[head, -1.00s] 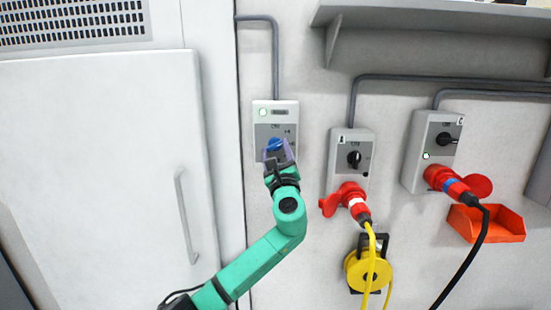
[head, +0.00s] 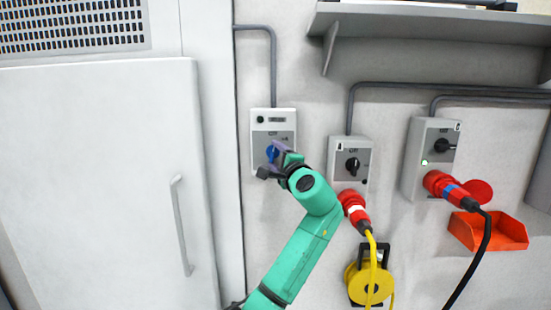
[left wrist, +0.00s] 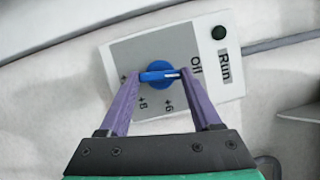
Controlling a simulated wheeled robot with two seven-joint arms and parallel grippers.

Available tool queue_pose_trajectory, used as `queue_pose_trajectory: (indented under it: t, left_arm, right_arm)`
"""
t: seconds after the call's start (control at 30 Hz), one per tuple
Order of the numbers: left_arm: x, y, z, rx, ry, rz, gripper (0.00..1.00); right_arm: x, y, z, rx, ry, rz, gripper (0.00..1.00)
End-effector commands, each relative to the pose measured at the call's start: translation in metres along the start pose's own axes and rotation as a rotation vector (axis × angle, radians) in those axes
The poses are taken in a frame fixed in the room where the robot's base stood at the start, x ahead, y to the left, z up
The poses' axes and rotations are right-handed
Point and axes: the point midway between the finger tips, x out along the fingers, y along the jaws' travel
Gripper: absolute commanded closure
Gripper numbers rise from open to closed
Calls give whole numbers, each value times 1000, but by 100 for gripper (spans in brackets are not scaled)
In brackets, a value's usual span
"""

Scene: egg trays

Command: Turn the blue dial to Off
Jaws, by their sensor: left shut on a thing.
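The blue dial (head: 271,152) is on the grey face of a light control box (head: 286,114) on the wall, partly hidden by my gripper in the head view. In the left wrist view the blue dial (left wrist: 155,83) shows clearly, its white pointer mark toward the word Off (left wrist: 196,65). Marks +6 and +8 are on the same face. My left gripper (head: 269,162) is shut on the dial, a purple finger at each end of its grip bar. The Run lamp (left wrist: 218,32) is dark. My right gripper is not in view.
Two more boxes with black dials (head: 352,164) (head: 441,146) and red plugs (head: 354,203) (head: 444,187) are to the right. A yellow cable reel (head: 358,285), an orange bin (head: 487,231) and a shelf (head: 430,22) are nearby. A white door (head: 100,180) is at left.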

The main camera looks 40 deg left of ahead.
Motion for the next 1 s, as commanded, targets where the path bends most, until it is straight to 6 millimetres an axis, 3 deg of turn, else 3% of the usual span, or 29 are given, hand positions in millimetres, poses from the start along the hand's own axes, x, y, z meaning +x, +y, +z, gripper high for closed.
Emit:
queue_pose_trajectory:
  t: [0.33, 0.9, 0.93, 1.0]
  left_arm:
    - [0, -1, 0, -150, 0, 64, 91]
    - [0, 0, 0, -180, 0, 77, 91]
    - [0, 0, 0, -180, 0, 77, 24]
    - [0, 0, 0, -179, 0, 76, 5]
  right_arm:
    - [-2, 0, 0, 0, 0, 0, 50]
    - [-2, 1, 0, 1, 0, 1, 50]
    - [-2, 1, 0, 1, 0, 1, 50]
    - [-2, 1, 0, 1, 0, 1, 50]
